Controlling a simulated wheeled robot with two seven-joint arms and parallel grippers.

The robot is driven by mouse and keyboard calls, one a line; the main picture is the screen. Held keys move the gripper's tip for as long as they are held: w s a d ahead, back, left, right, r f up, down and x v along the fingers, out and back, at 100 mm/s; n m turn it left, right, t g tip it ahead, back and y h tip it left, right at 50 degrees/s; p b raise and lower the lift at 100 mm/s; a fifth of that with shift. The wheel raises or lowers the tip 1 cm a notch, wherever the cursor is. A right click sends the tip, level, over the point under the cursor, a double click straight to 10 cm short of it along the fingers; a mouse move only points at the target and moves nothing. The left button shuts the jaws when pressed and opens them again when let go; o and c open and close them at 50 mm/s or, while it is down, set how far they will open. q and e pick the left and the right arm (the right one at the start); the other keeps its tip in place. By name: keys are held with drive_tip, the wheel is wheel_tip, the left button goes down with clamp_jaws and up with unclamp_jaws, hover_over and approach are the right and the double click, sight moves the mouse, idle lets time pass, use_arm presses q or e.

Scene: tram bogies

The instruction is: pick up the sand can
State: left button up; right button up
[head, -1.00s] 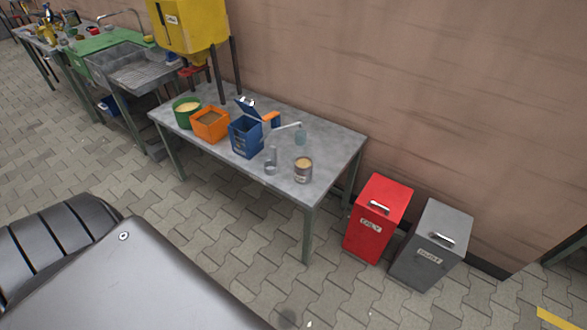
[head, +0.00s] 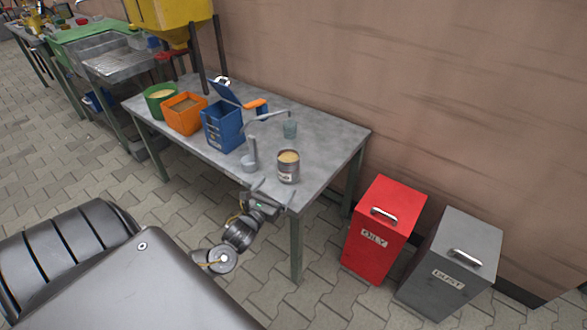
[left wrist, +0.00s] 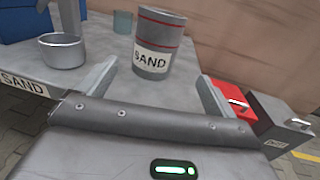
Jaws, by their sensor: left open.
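The sand can (head: 288,167) is a grey metal can with a red band and sandy contents, standing upright near the front right of the grey table. In the left wrist view the can (left wrist: 156,45) shows its SAND label, ahead of and between my fingers. My left gripper (head: 273,186) is open and empty at the table's front edge, just short of the can. Its two fingers also show in the left wrist view (left wrist: 155,85). My right gripper is not in view.
A grey scoop or ladle (head: 250,160) stands close left of the can. A blue box (head: 221,127), an orange bin (head: 184,114) and a green tub (head: 159,100) stand farther left. A teal cup (head: 290,129) is behind. Red (head: 383,232) and grey (head: 452,265) bins stand right of the table (head: 335,140).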

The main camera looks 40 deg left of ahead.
sight(284, 175)
use_arm(q)
drive_tip(key=shift+a+r, duration=0.1)
drive_tip(key=w, duration=0.1)
drive_tip(key=w+a, duration=0.1)
drive_tip(key=w, duration=0.2)
drive_tip(key=shift+w+a, duration=0.1)
drive_tip(key=shift+a, duration=0.15)
drive_tip(key=shift+w+a+b, duration=0.2)
drive_tip(key=shift+w+b, duration=0.05)
drive_tip(key=shift+w, duration=1.05)
drive_tip(key=shift+w+a+b, duration=0.15)
drive_tip(key=shift+w+b, duration=0.05)
drive_tip(key=shift+w, duration=1.35)
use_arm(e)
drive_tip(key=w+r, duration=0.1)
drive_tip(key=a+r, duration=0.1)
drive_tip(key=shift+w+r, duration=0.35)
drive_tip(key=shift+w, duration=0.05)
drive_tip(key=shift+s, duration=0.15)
